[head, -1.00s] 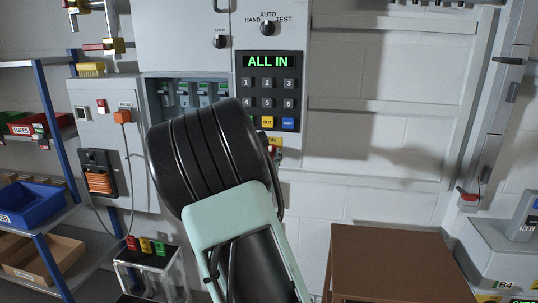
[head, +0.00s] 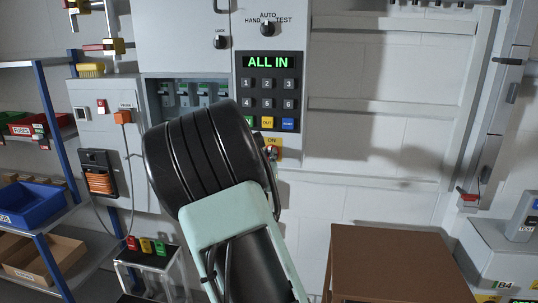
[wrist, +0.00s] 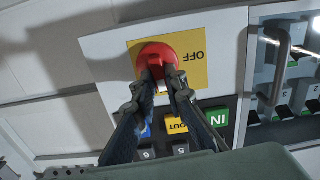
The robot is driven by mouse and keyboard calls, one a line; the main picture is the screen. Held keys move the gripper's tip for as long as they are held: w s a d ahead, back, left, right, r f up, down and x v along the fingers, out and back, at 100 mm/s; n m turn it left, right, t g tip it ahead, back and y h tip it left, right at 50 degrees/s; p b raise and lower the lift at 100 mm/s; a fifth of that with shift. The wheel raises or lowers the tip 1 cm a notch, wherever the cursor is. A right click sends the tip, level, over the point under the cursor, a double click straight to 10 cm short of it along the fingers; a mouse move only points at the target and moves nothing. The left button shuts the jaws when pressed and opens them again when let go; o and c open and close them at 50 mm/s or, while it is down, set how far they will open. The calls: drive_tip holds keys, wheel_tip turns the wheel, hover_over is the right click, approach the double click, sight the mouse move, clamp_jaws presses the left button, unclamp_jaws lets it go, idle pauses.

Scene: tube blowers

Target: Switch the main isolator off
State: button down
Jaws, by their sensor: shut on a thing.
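The main isolator is a red rotary knob (wrist: 157,60) on a yellow plate (wrist: 192,66) marked OFF in the wrist view, which looks at the panel upside down. My gripper (wrist: 166,84) is shut on the knob's grip, one finger on each side. The grip lies between the fingertips, on the side of the plate toward the keypad, and is partly hidden by them. In the head view the plate's ON mark (head: 271,140) shows just right of my arm, which hides most of the isolator and gripper.
The keypad panel (head: 268,85) above the isolator reads ALL IN. An open recess with green devices (head: 186,94) is to its left. A brown table (head: 395,262) stands at the lower right. A grey wall box (head: 112,140) and shelves are on the left.

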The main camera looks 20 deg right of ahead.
drive_tip(key=shift+w+a+f+n+p, duration=0.15)
drive_tip(key=shift+n+p, duration=0.85)
drive_tip(key=shift+n, duration=1.8)
drive_tip(key=shift+w+a+f+n+p, duration=0.2)
drive_tip(key=shift+n+p, duration=0.85)
drive_tip(key=shift+n, duration=1.75)
drive_tip(key=shift+s+a+f+n+p, duration=0.2)
drive_tip(key=shift+n+p, duration=0.8)
drive_tip(key=shift+n, duration=1.8)
drive_tip(key=shift+w+d+f, duration=0.1)
drive_tip(key=shift+w, duration=0.05)
drive_tip(key=c, duration=2)
unclamp_jaws()
drive_tip(key=shift+o, duration=0.2)
drive_tip(key=v, duration=1.2)
